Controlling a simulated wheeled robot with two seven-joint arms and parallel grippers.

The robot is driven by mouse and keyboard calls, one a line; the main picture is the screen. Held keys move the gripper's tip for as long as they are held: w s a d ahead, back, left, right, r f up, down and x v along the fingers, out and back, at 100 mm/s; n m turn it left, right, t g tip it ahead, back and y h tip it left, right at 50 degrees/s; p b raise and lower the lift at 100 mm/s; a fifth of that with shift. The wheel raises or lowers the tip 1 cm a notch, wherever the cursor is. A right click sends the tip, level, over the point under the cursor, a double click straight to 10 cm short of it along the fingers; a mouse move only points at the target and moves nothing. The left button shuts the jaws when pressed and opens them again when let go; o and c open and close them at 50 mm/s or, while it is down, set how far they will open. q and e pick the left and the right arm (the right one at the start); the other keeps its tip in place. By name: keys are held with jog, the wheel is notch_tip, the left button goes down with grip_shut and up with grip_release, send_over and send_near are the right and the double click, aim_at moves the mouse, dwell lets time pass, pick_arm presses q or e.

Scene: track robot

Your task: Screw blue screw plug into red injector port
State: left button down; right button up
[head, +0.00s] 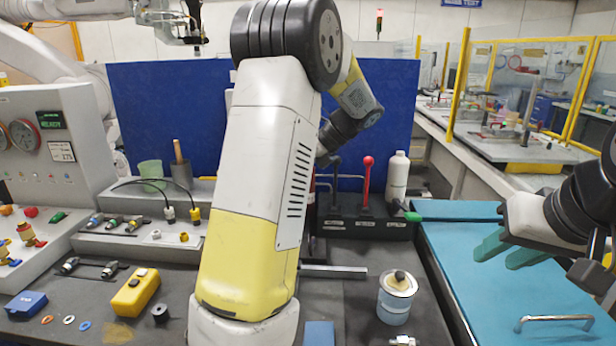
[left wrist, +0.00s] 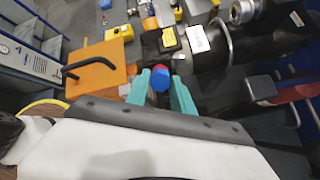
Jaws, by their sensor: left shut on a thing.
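In the left wrist view my left gripper (left wrist: 160,86) has its two teal fingers on either side of a blue screw plug (left wrist: 160,84) and is shut on it. A red part (left wrist: 159,70), perhaps the injector port, shows right behind the plug's far edge. I cannot tell whether the plug is seated in it or only in front of it. In the head view my left arm hides its own gripper and the plug. My right gripper (head: 506,254) is at the right over the blue mat, empty, with its teal fingers apart.
A yellow block (left wrist: 169,37) and an orange plate (left wrist: 96,70) with a black handle lie near the left gripper. In the head view a red lever (head: 367,172), a white bottle (head: 397,178) and a glass jar (head: 396,299) stand right of my left arm. The blue mat (head: 480,300) is mostly clear.

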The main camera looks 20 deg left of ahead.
pick_arm(q)
jog(key=shift+m, duration=0.4)
jog(key=c, duration=1)
grip_release()
jog(key=shift+c, duration=0.2)
jog(key=shift+c, duration=1.2)
jog(key=shift+n, duration=0.3)
